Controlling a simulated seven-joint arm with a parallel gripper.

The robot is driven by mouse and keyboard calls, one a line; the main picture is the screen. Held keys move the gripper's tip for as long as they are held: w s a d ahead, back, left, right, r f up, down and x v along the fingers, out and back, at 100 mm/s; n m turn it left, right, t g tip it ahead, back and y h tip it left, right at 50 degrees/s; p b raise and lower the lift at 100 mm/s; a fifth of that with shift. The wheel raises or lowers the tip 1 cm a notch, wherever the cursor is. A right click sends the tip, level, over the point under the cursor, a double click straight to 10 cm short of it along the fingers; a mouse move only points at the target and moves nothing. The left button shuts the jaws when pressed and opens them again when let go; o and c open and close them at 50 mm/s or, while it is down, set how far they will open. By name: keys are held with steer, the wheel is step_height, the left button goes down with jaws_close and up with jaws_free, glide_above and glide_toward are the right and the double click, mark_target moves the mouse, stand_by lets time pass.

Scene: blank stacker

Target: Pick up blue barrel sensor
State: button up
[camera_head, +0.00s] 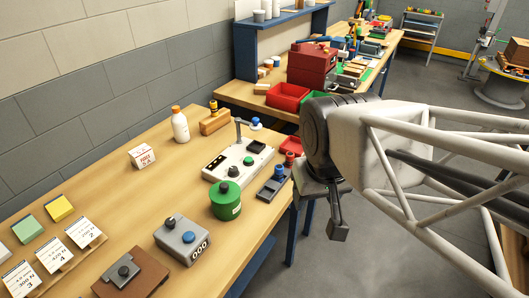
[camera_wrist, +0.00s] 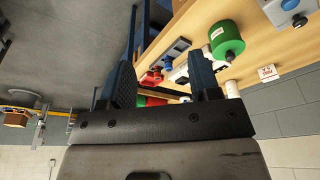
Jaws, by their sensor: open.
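Several things on the workbench have blue parts, and I cannot tell for sure which is the blue barrel sensor. A dark block with a blue round part (camera_head: 278,172) lies at the bench's right edge. It seems to show in the wrist view too, as a dark block with a blue end (camera_wrist: 178,49). A white-and-blue round piece (camera_head: 256,124) stands farther back. My gripper (camera_head: 325,208) hangs off the bench's right edge, apart from these things. In the wrist view my gripper (camera_wrist: 163,88) has its fingers wide apart with nothing held between them.
A green cylinder (camera_head: 226,200), a white control panel (camera_head: 238,161), a red piece (camera_head: 291,146) and a grey button box (camera_head: 182,241) stand nearby. A white bottle (camera_head: 180,126) is near the wall. Bare wood lies left of the panel.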

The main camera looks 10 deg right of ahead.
steer(key=shift+o, duration=0.3)
steer(key=n+g, duration=0.3)
steer(key=n, duration=1.3)
glide_above(279, 167)
steer(key=f, duration=1.1)
steer(key=shift+s+f, duration=0.25)
steer(key=shift+f, duration=0.05)
steer(key=shift+w+d+f+n, duration=0.1)
steer(key=shift+w+f+n, duration=0.2)
steer(key=shift+w+n, duration=0.1)
steer(key=shift+s, duration=0.1)
steer(key=shift+f, duration=1.3)
